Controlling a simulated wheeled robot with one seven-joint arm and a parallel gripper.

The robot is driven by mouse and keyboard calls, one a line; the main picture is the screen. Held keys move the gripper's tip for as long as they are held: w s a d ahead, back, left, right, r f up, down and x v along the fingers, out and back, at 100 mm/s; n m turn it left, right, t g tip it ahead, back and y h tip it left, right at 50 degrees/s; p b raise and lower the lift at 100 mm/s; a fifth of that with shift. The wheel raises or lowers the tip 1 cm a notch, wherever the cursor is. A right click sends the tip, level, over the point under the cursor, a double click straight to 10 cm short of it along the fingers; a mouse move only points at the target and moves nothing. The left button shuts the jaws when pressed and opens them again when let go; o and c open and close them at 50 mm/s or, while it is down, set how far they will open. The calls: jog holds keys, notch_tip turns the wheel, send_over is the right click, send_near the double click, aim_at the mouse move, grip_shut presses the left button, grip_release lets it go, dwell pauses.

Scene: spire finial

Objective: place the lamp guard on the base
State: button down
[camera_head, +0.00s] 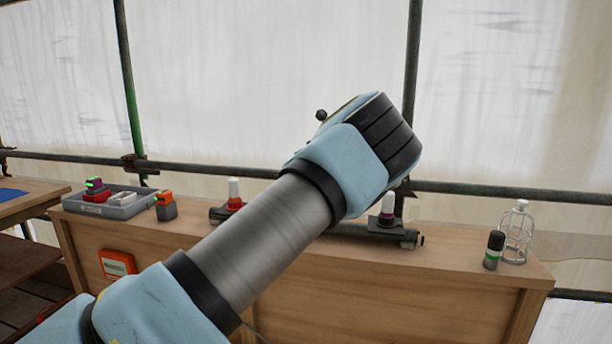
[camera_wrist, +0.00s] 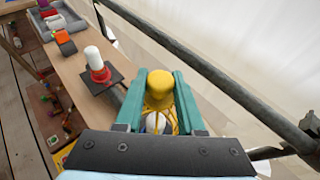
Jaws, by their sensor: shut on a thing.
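My gripper (camera_wrist: 158,98) has its teal fingers shut on a yellow piece (camera_wrist: 160,84), seemingly the lamp guard, with a rounded solid end and thin yellow ribs. A white shape shows between the ribs; I cannot tell whether it is inside the guard or behind it. In the head view my arm hides the gripper and this piece. A base with a white lamp and red collar (camera_head: 235,194) stands on the bench, also in the wrist view (camera_wrist: 97,65) on a dark square plate. A base with a white lamp and purple collar (camera_head: 387,211) stands further right.
A clear wire cage (camera_head: 516,233) and a dark cylinder with a green band (camera_head: 494,249) stand at the bench's right end. A grey tray (camera_head: 121,211) and an orange-and-dark block (camera_head: 165,206) are at the left. Scaffold pipes (camera_head: 510,192) run behind the bench (camera_head: 460,257).

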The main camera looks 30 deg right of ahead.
jog(key=shift+f+p, duration=0.5)
jog(key=shift+f, duration=1.8)
jog(key=c, duration=0.5)
grip_release()
jog(key=shift+s, duration=0.1)
